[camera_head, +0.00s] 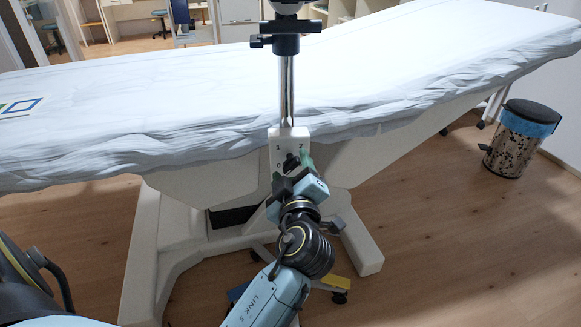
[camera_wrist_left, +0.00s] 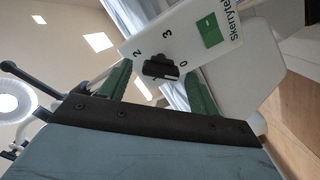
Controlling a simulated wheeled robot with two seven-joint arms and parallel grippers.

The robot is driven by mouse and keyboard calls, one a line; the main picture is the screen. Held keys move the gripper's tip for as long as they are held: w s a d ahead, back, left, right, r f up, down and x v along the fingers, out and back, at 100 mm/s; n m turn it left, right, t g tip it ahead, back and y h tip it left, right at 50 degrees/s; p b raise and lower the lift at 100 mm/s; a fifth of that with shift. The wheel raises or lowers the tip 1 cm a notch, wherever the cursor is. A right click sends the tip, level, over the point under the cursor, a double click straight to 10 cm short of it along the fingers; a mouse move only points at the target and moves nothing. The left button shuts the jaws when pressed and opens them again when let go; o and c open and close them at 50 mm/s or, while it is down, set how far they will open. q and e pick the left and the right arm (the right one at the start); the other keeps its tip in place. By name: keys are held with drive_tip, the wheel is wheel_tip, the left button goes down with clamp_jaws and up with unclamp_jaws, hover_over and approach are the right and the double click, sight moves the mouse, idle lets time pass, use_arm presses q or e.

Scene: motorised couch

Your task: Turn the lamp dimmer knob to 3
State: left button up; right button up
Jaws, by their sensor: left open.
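The dimmer knob (camera_head: 291,159) is black and sits on a white control box (camera_head: 273,134) fixed to a chrome post beside the couch. In the left wrist view the knob (camera_wrist_left: 161,67) is a dark bar-shaped grip on the white panel (camera_wrist_left: 223,22), with 0, 2 and 3 readable and another mark partly hidden. I cannot tell which number it points to. My left gripper (camera_head: 292,169) is open close in front of the knob; its green fingers (camera_wrist_left: 158,80) lie either side of it, with gaps visible. Contact is not clear. My right gripper is not in view.
The couch (camera_head: 150,90) with a pale sheet spans behind the box. The post (camera_head: 287,92) rises above it with a dark clamp (camera_head: 285,43). The couch base (camera_head: 160,245) stands below. A bin (camera_head: 520,140) stands right; floor at lower right is clear.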

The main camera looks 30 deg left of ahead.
use_arm(q)
drive_tip(key=shift+x, duration=0.9)
drive_tip(key=shift+c, duration=0.3)
drive_tip(key=c, duration=0.9)
